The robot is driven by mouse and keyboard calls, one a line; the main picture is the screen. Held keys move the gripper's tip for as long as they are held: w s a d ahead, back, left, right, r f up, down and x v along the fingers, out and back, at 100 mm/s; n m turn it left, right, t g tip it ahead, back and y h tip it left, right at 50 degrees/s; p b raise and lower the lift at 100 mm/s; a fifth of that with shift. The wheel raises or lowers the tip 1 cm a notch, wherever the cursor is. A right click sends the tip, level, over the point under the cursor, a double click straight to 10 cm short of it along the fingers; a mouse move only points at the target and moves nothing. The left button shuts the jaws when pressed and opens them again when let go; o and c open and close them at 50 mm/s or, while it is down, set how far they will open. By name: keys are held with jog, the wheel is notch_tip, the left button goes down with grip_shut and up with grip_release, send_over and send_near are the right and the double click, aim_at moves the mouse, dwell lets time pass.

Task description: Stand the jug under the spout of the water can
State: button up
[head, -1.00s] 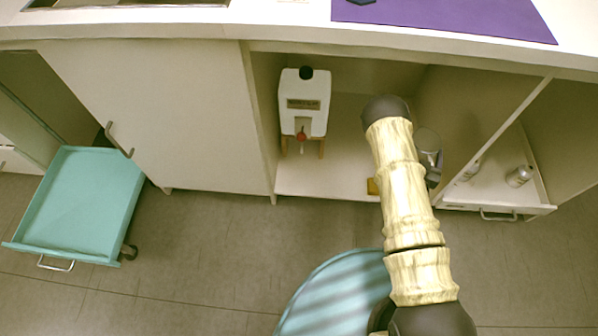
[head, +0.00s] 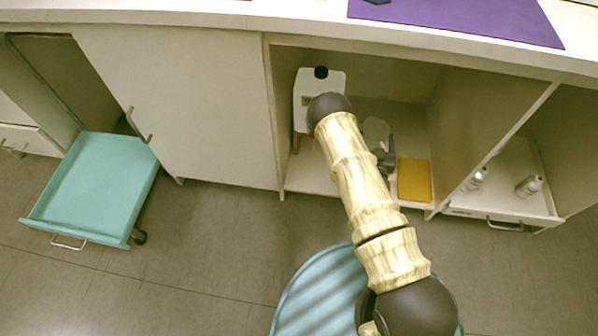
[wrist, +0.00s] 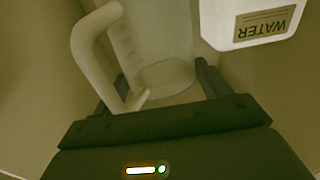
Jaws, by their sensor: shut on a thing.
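The water can (head: 334,84) is white with a dark cap and stands on a small wooden stand inside the open cupboard. My arm covers its lower front and spout in the head view. Its WATER label and lower body show at the upper right of the wrist view (wrist: 255,22). The jug (wrist: 160,50) is clear with a pale handle and measuring marks. My gripper (wrist: 172,88) is shut on the jug, with a finger on each side. In the head view the jug (head: 376,130) is just right of the can, partly hidden by my arm.
A yellow mat or sponge (head: 414,180) lies on the cupboard floor to the right. A drawer further right (head: 500,195) holds small bottles (head: 529,186).

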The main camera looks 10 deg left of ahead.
jog(key=shift+a, duration=0.3)
jog(key=s+a+f+b, duration=0.7)
jog(key=a+f, duration=0.2)
jog(key=f, duration=0.2)
jog(key=s+a+f+b, duration=0.7)
jog(key=a+f, duration=0.3)
jog(key=shift+s+a+f, duration=0.3)
jog(key=shift+s+f, duration=0.05)
jog(key=shift+f, duration=0.05)
jog(key=shift+w+b, duration=0.1)
jog(key=shift+b, duration=0.2)
jog(key=w+b, duration=0.7)
jog(key=w, duration=0.7)
jog(key=shift+d, duration=0.2)
